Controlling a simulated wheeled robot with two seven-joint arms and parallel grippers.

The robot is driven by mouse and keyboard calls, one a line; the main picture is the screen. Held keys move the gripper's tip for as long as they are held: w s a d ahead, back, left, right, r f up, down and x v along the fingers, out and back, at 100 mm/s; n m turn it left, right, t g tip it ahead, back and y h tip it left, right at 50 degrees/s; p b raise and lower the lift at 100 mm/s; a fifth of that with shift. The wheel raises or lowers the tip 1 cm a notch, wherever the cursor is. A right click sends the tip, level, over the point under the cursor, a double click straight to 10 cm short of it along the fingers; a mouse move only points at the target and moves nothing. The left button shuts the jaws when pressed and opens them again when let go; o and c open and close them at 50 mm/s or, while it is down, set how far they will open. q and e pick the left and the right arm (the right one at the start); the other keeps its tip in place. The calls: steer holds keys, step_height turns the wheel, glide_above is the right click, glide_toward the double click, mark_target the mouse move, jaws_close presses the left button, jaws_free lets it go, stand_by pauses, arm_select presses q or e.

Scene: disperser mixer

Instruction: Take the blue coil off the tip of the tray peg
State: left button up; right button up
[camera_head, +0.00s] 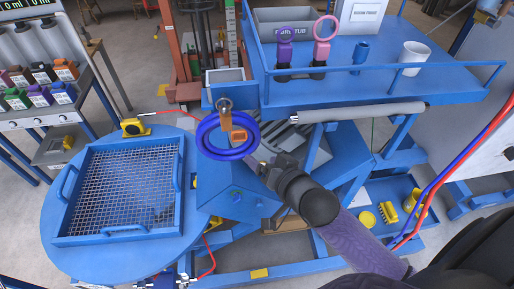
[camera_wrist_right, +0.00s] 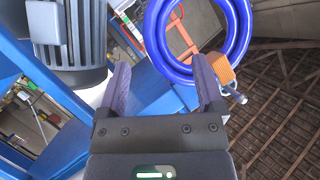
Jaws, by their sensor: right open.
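The blue coil (camera_head: 207,133), a thick ring of several loops, is at the centre of the head view, around an orange and metal fitting (camera_head: 226,120) that looks like the peg. My right gripper (camera_head: 256,162) is just right of and below the coil. In the wrist view its fingers (camera_wrist_right: 160,68) are spread, with the coil's lower rim near the right fingertip; contact cannot be told. My left gripper is not in view.
A blue round table with a mesh tray (camera_head: 66,200) stands at the left. A blue shelf (camera_head: 383,85) holds pink and purple rings, cups and boxes at the upper right. A grey roller (camera_head: 358,112) lies right of the coil. A dark motor (camera_wrist_right: 78,35) is left of the fingers.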

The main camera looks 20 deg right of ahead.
mark_target(249, 144)
steer(key=x, duration=0.9)
steer(key=shift+w+f+b, duration=0.15)
steer(key=shift+b, duration=0.2)
steer(key=c, duration=1.1)
jaws_close()
steer(key=shift+f, duration=0.15)
steer(key=shift+o, duration=2.2)
jaws_free()
jaws_close()
steer(key=shift+s, duration=0.2)
steer(key=shift+w+r+p, duration=0.3)
steer(key=shift+r+p, duration=0.25)
steer(key=shift+r, duration=0.1)
steer(key=shift+r, duration=0.35)
